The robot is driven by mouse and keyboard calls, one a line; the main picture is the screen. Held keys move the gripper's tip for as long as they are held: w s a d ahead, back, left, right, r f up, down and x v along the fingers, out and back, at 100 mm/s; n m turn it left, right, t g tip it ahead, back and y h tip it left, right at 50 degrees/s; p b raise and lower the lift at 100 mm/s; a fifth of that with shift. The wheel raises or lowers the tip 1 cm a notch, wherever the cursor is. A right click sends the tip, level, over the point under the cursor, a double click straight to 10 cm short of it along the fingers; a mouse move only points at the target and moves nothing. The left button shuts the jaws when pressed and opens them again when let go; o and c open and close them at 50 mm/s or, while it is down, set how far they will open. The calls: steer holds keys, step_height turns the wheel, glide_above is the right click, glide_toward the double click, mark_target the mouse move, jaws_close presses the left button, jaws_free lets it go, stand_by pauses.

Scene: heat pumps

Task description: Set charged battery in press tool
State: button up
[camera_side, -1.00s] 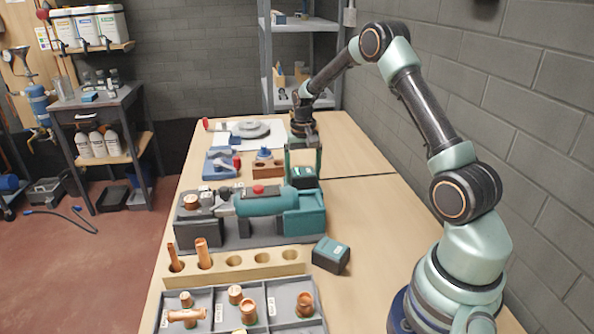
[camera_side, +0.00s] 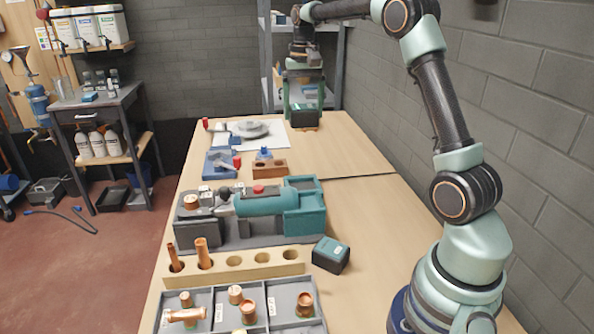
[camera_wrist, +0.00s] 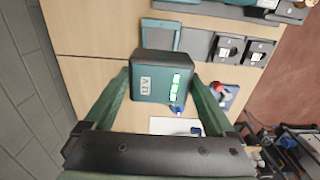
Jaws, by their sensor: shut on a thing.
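A second dark battery (camera_side: 330,255) with a teal top rests on the bench, in front and right of the tool.
A wooden holder (camera_side: 215,267) with copper tubes and a grey tray (camera_side: 238,293) of copper fittings stand in front. Blue clamp parts (camera_side: 220,164) and a wooden block (camera_side: 267,169) lie behind the tool. The right side of the bench is mostly clear, beside the brick wall.

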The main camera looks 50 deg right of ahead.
steer(key=shift+r, duration=0.2)
steer(key=s+a+f, duration=0.1)
steer(key=s+a, duration=0.6)
steer(key=a, duration=0.4)
steer(key=shift+s+a+f, duration=0.2)
steer(key=shift+s+f, duration=0.1)
steer(key=shift+s, duration=0.05)
steer(key=shift+f, duration=5.15)
steer(key=shift+f, duration=0.2)
steer(key=o, duration=1.5)
